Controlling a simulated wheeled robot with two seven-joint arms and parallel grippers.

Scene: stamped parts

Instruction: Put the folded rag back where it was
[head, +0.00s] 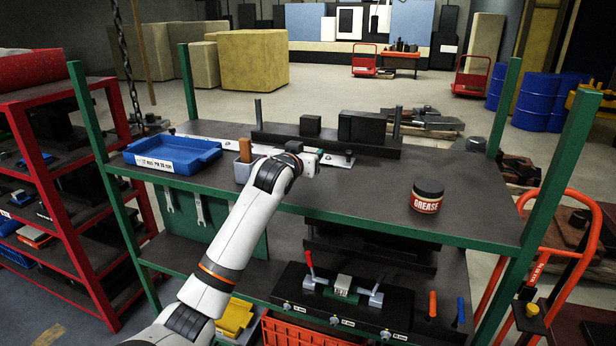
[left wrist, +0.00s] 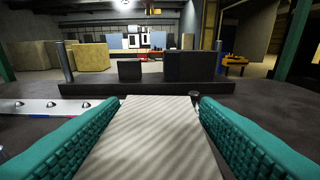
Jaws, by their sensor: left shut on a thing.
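The folded rag (left wrist: 155,142) is a pale grey-beige, faintly striped flat pad in the left wrist view. My left gripper (left wrist: 160,106) is shut on it, with one teal ribbed finger along each side. In the head view my left gripper (head: 310,162) is over the middle of the dark bench top (head: 330,193), just in front of a long black bar. The wrist hides most of the rag there, and I cannot tell whether the rag touches the bench. My right gripper is not in view.
A blue tray (head: 173,153) and a grey holder with a brown handle (head: 243,168) stand left of my wrist. A grease tin (head: 427,196) stands to the right. The long black bar (head: 330,141) carries black blocks. Green posts (head: 560,160) rise at the bench corners. The bench's right-middle is clear.

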